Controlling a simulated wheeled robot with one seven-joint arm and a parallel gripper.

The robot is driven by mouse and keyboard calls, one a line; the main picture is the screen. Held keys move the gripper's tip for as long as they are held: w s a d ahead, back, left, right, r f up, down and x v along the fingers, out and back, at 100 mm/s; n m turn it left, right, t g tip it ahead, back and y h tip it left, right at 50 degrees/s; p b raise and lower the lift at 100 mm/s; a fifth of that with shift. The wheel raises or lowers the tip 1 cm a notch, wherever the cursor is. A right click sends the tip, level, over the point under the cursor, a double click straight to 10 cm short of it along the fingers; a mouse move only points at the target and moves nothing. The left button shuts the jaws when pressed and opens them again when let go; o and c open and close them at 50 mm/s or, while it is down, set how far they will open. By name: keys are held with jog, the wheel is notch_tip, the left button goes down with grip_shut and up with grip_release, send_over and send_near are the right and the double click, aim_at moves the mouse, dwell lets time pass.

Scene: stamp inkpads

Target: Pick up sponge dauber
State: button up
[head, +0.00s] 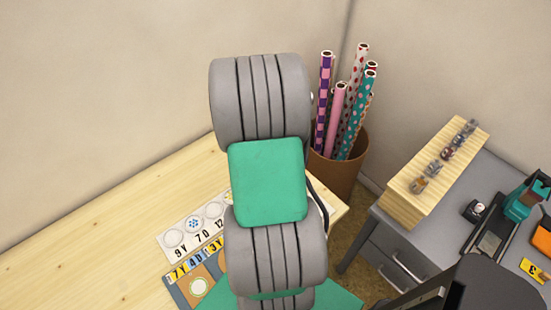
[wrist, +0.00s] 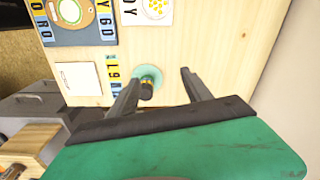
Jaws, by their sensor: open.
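In the wrist view a small round teal item (wrist: 150,73) with a dark, yellow-banded stem stands on the wooden table; it looks like the sponge dauber. My gripper (wrist: 163,77) is open with nothing between its fingers. Its left finger overlaps the edge of the teal item in the picture, and the right finger is over bare wood. I cannot tell whether the finger touches the item. In the head view my arm hides the item and the gripper.
Printed cards (head: 193,236) lie on the table, and a white sheet (wrist: 78,78) lies left of the gripper in the wrist view. A brown bin of paper rolls (head: 340,172) stands behind. A grey desk (head: 385,225) with a wooden rack (head: 410,205) is at the right.

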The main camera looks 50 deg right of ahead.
jog(key=s+d+f+m, duration=0.2)
jog(key=s+d, duration=0.1)
jog(key=s+d+f+m, duration=0.1)
jog(key=d, duration=0.1)
jog(key=shift+s+d+f, duration=0.2)
jog(key=shift+d, duration=0.05)
jog(key=shift+m, duration=0.3)
notch_tip(320, 180, down, 8)
jog(key=shift+w+d+r+p, duration=0.1)
jog(key=shift+p, duration=1.05)
grip_shut()
